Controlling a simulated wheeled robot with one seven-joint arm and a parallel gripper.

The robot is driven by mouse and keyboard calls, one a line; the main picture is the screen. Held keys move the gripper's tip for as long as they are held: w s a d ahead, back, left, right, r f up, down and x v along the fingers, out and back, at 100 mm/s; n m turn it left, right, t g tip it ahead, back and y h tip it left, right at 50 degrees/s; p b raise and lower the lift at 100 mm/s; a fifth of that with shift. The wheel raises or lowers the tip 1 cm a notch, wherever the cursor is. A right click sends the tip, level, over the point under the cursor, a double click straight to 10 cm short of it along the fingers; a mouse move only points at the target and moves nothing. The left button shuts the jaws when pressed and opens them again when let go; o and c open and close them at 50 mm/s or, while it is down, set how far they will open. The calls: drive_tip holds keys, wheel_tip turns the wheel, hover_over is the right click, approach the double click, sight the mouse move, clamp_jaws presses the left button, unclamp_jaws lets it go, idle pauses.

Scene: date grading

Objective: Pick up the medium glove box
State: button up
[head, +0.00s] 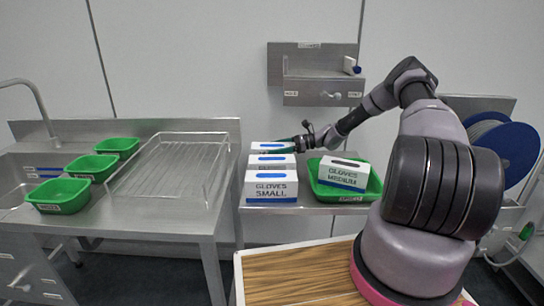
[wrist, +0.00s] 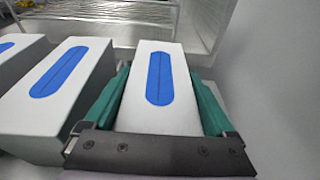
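A white box lettered GLOVES MEDIUM (head: 343,174) lies in a green tray (head: 374,190) on the steel table, right of a row of white glove boxes. The row's front box reads GLOVES SMALL (head: 271,187); the middle box (head: 271,162) has a partly hidden label. My gripper (head: 300,143) is at the rear box (head: 270,147), whose label I cannot read. In the wrist view, teal fingers flank the rear box (wrist: 174,118), which has a blue oval on top. Whether both fingers press on it is unclear.
A neighbouring box (wrist: 58,95) stands close left of the fingers in the wrist view. A wire rack (head: 172,170) and several green trays (head: 60,208) are on the left counter. A wall shelf (head: 318,90) hangs behind; a blue hose reel (head: 515,150) is at right.

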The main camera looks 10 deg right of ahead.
drive_tip(key=c, duration=1)
drive_tip(key=shift+c, duration=0.6)
drive_tip(key=shift+r, duration=0.15)
